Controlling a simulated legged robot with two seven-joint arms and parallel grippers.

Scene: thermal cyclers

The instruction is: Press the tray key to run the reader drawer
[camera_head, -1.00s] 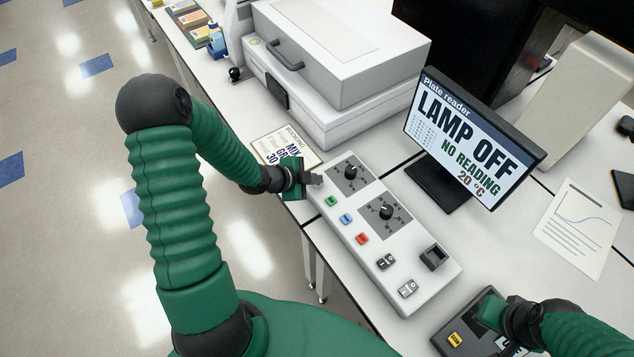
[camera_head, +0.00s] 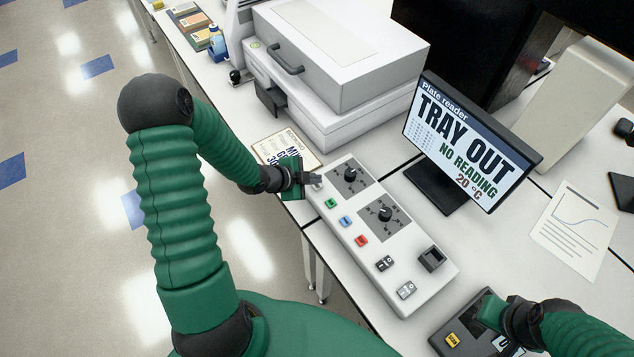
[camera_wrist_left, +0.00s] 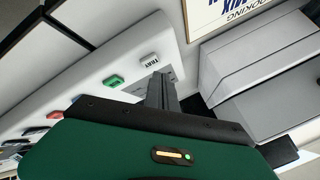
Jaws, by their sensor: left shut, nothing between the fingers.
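The white control panel (camera_head: 407,290) carries dials and coloured keys. The tray key (camera_wrist_left: 149,58), a pale key marked TRAY, shows in the left wrist view near the panel's end. My left gripper (camera_head: 314,181) is shut and empty at that end of the panel; its fingertips (camera_wrist_left: 158,80) appear close to the tray key. I cannot tell if they touch. The plate reader (camera_head: 335,60) stands behind with its dark drawer (camera_head: 271,98) sticking out at the front. The screen (camera_head: 468,140) reads TRAY OUT, NO READING, 20 °C.
My right gripper (camera_head: 492,313) is over a dark device (camera_head: 460,325) at the lower right. A booking card (camera_head: 284,149) lies between reader and panel. A paper with a graph (camera_head: 572,228) lies at the right. The panel stands along the bench's front edge.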

